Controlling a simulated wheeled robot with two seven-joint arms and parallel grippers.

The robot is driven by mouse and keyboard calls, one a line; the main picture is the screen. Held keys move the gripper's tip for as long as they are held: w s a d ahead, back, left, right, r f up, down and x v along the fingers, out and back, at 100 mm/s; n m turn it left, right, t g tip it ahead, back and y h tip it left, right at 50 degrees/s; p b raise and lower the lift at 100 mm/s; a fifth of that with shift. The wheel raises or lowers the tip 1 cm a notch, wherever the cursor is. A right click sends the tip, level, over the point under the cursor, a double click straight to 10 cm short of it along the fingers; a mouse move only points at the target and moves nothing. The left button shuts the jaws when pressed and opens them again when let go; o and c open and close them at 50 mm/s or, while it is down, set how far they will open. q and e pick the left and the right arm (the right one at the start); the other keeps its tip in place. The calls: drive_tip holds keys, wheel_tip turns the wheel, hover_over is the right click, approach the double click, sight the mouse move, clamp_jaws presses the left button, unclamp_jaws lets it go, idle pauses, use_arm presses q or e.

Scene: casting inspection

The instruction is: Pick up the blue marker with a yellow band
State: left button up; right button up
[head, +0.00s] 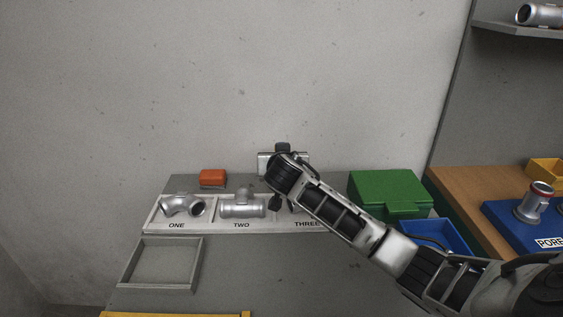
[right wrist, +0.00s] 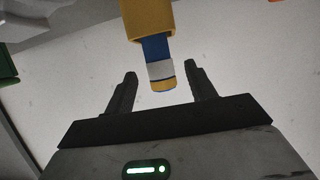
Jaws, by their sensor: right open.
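In the right wrist view a blue marker (right wrist: 155,48) sticks out of a yellow sleeve-like piece (right wrist: 147,18). It has a white band and a yellow band (right wrist: 163,85) at its near end. My right gripper (right wrist: 160,69) is open, with one finger on each side of the marker's near end. Gaps show between both fingers and the marker. In the head view my right arm reaches in from the right over the tray, and I cannot make out the marker there. My left gripper is not in view.
A pale tray (head: 223,226) labelled ONE, TWO, THREE holds metal castings, including an elbow (head: 181,205) and a tee (head: 242,207). An orange block (head: 213,178) sits behind. A green box (head: 388,190) and blue bin (head: 437,233) stand right. An empty grey frame (head: 198,265) lies in front.

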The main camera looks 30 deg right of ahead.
drive_tip(key=x, duration=0.4)
drive_tip(key=shift+w+r, duration=0.1)
drive_tip(key=shift+r, duration=0.05)
drive_tip(key=c, duration=1)
drive_tip(key=shift+c, duration=0.2)
drive_tip(key=shift+r, duration=0.15)
drive_tip(key=shift+r, duration=0.2)
drive_tip(key=r, duration=0.3)
drive_tip(key=shift+s+r, duration=0.1)
drive_tip(key=shift+s, duration=0.15)
drive_tip(key=s+a+r, duration=0.4)
drive_tip(key=s+r, duration=0.5)
drive_tip(key=s, duration=0.3)
drive_tip(key=shift+s+a+p, duration=0.4)
